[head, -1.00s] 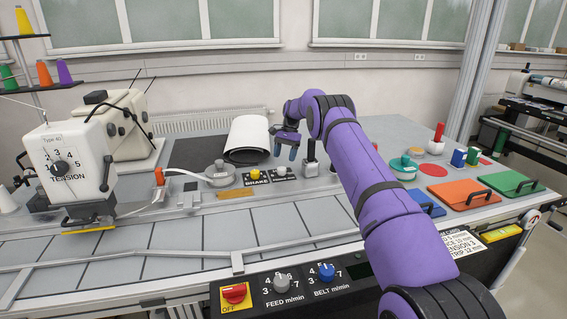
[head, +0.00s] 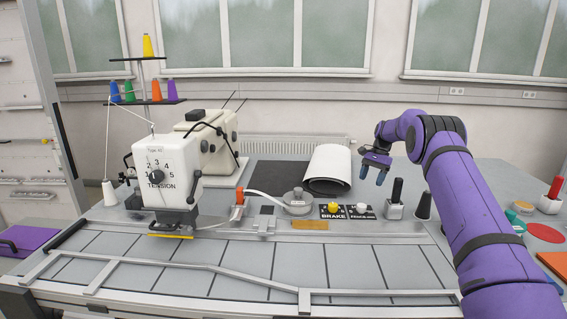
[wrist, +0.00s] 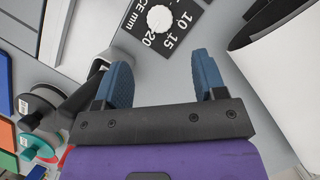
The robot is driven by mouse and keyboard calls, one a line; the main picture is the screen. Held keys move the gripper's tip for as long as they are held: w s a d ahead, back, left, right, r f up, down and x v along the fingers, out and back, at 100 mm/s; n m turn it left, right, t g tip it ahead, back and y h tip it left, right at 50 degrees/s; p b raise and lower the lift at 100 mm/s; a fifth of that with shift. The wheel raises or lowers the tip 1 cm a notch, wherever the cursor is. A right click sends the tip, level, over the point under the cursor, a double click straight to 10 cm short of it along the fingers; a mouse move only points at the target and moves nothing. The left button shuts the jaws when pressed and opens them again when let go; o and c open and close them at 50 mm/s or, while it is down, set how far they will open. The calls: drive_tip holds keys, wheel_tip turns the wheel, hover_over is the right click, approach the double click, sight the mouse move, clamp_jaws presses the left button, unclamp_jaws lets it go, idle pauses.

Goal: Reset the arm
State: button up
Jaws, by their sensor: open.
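My purple arm reaches in from the right of the head view, its upper part raised over the table. My gripper (head: 376,168) points down with its two blue fingers apart and nothing between them. It hangs above the table, right of the rolled white and black sheet (head: 328,165) and up and left of the black-handled stamp-like tool (head: 396,195). In the wrist view the open blue fingers (wrist: 160,80) show over the grey table. A dial with numbers (wrist: 160,18) lies beyond the fingertips, and the white roll (wrist: 290,65) is at the right.
The white sewing machine (head: 165,180) stands at the left with thread spools (head: 155,90) behind it. The yellow brake button (head: 333,208) and a grey round weight-like piece (head: 297,200) sit mid-table. The front panels (head: 240,262) are clear.

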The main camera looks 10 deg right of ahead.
drive_tip(key=s+a+r+n+t+h, duration=0.1)
drive_tip(key=s+a+r, duration=0.3)
drive_tip(key=r, duration=0.4)
drive_tip(key=s+a+r+n+t, duration=0.1)
drive_tip(key=s+a+r+n, duration=0.2)
drive_tip(key=r, duration=0.5)
drive_tip(key=s+a+r+h, duration=0.1)
drive_tip(key=s+a+r, duration=0.3)
drive_tip(key=s+r, duration=0.25)
drive_tip(key=s+a+r+n+t, duration=0.1)
drive_tip(key=s+a+r, duration=0.15)
drive_tip(key=s, duration=0.25)
drive_tip(key=s+a+r+n+h, duration=0.1)
drive_tip(key=s+a+r, duration=0.15)
drive_tip(key=s, duration=0.35)
drive_tip(key=s+a+r+n+t, duration=0.1)
drive_tip(key=s+a+r, duration=0.1)
drive_tip(key=s+r, duration=0.25)
drive_tip(key=s+a+f+n+t, duration=0.1)
drive_tip(key=s+f, duration=0.1)
drive_tip(key=s, duration=0.7)
drive_tip(key=s+a+f+n+t, duration=0.1)
drive_tip(key=s+a+f+n, duration=0.1)
drive_tip(key=s, duration=0.6)
drive_tip(key=s+a+f+n+t, duration=0.1)
drive_tip(key=s+f+n, duration=0.1)
drive_tip(key=s, duration=0.7)
drive_tip(key=shift+s+a+f+t+h, duration=0.3)
drive_tip(key=shift+s+f+h, duration=0.1)
drive_tip(key=shift+f, duration=0.45)
